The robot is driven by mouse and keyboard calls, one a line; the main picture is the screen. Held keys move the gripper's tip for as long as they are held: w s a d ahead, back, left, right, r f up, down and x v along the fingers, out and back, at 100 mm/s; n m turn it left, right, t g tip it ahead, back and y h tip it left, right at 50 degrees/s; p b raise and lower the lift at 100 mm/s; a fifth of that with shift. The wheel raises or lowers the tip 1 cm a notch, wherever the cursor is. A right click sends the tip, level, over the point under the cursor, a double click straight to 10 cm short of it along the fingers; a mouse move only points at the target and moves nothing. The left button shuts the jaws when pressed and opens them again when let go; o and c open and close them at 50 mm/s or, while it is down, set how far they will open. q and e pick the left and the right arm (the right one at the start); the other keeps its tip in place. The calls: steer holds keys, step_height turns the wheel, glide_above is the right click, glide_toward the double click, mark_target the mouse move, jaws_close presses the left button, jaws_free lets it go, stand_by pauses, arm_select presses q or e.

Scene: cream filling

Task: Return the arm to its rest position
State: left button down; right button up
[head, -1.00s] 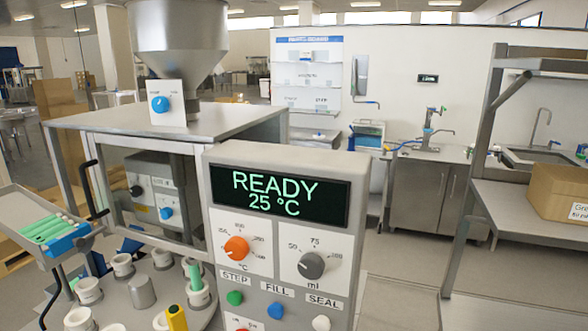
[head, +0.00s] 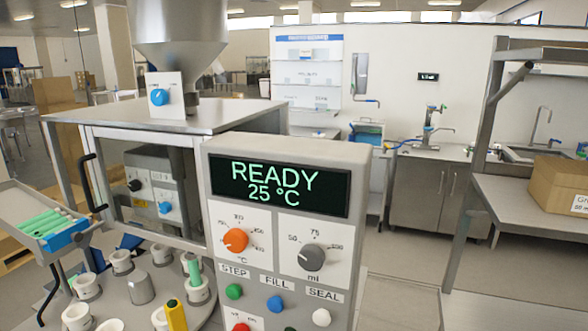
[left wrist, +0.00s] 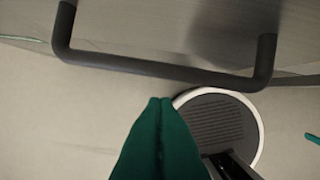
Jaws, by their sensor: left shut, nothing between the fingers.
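My left gripper (left wrist: 160,104) shows in the left wrist view as two dark green fingers pressed together, with nothing between them. A black bar handle (left wrist: 160,66) lies ahead of the fingertips, apart from them in the picture. Neither gripper shows in the head view. The filling machine's control panel (head: 280,150) reads READY and 25 °C. It carries an orange knob (head: 235,240), a grey knob (head: 311,257), and green, blue and white buttons.
A rotary table (head: 115,293) with several white cups and one green tube stands at lower left. A tray (head: 20,208) of green tubes is beside it. A round white-rimmed pad (left wrist: 260,130) is on the floor. A metal shelf (head: 520,210) with a carton stands at right.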

arm_select(q)
steer(key=s+a+f+b, duration=0.1)
steer(key=s+f, duration=0.8)
steer(key=f, duration=0.3)
steer(key=s+a+f+g+b, duration=0.1)
steer(key=s+a+f, duration=0.1)
steer(key=s+f, duration=0.7)
step_height(320, 180, down, 4)
steer(key=shift+s+f+g+b, duration=0.15)
steer(key=shift+s+g+b, duration=0.1)
steer(key=shift+g+b, duration=0.05)
steer(key=shift+a, duration=0.1)
stand_by(1.2)
